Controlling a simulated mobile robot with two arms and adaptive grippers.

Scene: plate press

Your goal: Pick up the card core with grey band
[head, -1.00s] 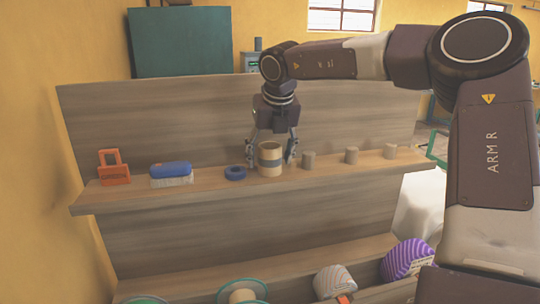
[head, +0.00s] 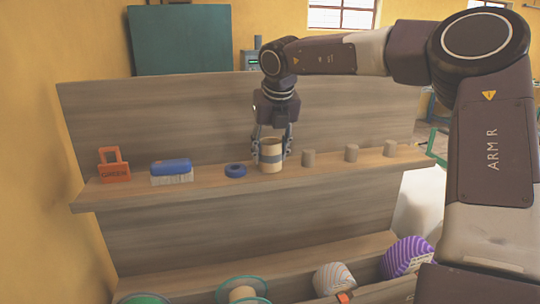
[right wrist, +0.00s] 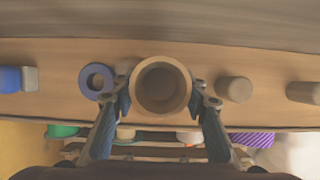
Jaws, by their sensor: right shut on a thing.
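The card core with grey band (head: 271,150) stands upright on the wooden shelf, a tan tube with a grey-blue band around its middle. In the right wrist view the core (right wrist: 161,68) shows from above as a hollow ring. My right gripper (head: 271,153) comes down from above, its two fingers on the core's left and right sides. It is shut on the core; the right wrist view shows the fingertips (right wrist: 161,98) against its wall. The core's base appears to rest on the shelf. My left gripper is out of view.
Several small grey-tan cylinders (head: 309,158) stand to the right. Rolls, including a purple striped one (head: 406,256), lie below.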

